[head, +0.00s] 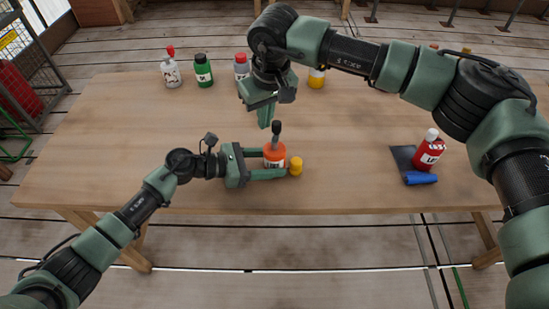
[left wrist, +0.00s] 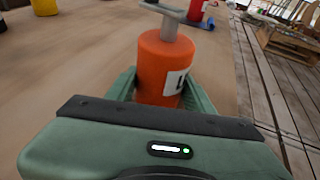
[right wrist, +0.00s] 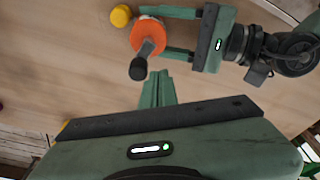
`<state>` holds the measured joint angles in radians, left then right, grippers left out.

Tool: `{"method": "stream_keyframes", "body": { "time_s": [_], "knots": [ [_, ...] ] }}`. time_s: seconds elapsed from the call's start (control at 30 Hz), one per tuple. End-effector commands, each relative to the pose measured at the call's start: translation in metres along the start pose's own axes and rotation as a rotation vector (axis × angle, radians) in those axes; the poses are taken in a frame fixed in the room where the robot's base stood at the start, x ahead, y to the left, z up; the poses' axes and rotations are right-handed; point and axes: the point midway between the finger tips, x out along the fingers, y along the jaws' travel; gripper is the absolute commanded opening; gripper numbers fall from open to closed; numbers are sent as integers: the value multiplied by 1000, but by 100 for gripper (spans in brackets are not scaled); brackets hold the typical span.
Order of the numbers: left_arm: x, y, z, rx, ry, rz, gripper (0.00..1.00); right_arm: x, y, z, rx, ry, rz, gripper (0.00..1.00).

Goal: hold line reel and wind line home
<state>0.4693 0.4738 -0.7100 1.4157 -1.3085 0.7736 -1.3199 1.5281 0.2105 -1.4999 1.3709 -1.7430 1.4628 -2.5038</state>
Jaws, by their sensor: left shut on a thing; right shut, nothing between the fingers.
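An orange line reel (head: 274,158) with a white label stands upright near the front middle of the table. It also shows in the left wrist view (left wrist: 163,65) and right wrist view (right wrist: 149,32). My left gripper (head: 270,164) is shut on the reel, one finger on each side. A grey crank (left wrist: 172,13) sits on top of the reel, with a black knob (head: 276,127) standing up from it. My right gripper (head: 264,118) is shut and empty, its fingertips beside the knob. In the right wrist view the knob (right wrist: 138,69) is just left of the fingertips, apparently apart.
A small yellow piece (head: 296,165) is right beside the reel. A red bottle (head: 429,150), a dark mat (head: 402,157) and a blue roll (head: 420,178) are at the right. Several bottles, including a green one (head: 203,70), line the back. The table's left side is clear.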

Motion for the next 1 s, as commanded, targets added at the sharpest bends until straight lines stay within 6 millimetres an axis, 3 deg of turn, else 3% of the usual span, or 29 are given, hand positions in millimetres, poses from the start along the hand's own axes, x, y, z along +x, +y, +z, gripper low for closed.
{"method": "stream_keyframes", "body": {
  "time_s": [0.5, 1.0],
  "knots": [
    [0, 0, 1, 0, -1, 1, 29, -41, 0, -8, 0, 1, 0, 0],
    [0, 0, 1, 0, -1, 1, 29, -46, 0, -9, -1, 0, -1, 0]
  ]
}}
